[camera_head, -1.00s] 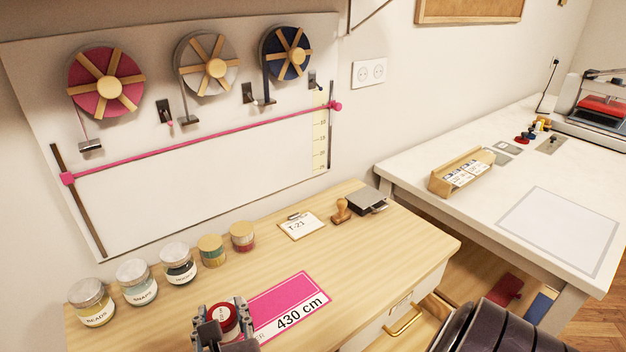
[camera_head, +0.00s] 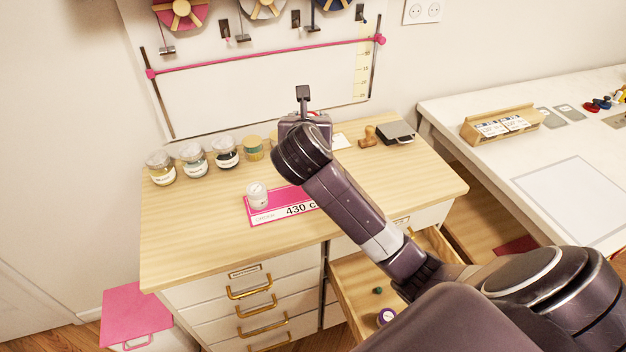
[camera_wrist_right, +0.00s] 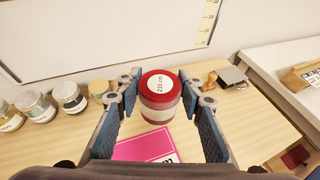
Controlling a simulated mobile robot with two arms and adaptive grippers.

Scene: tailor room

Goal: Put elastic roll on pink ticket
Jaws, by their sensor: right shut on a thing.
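The pink ticket (camera_head: 264,217), marked 430 cm, lies on the wooden desk (camera_head: 200,230); it also shows in the wrist view (camera_wrist_right: 140,150). My right gripper (camera_head: 304,116) is above the back of the desk, largely hidden by my arm. In the wrist view its fingers (camera_wrist_right: 159,78) are shut around a red-topped roll (camera_wrist_right: 159,112) with a pale band and a round white "cm" label. I cannot read which roll is elastic. My left gripper is not in view.
Several jars (camera_head: 193,160) line the desk's back left. A stamp (camera_head: 368,137) and dark pad (camera_head: 396,132) stand at the back right. An open drawer (camera_head: 352,290) juts out in front, partly under my arm. The desk's left front is clear.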

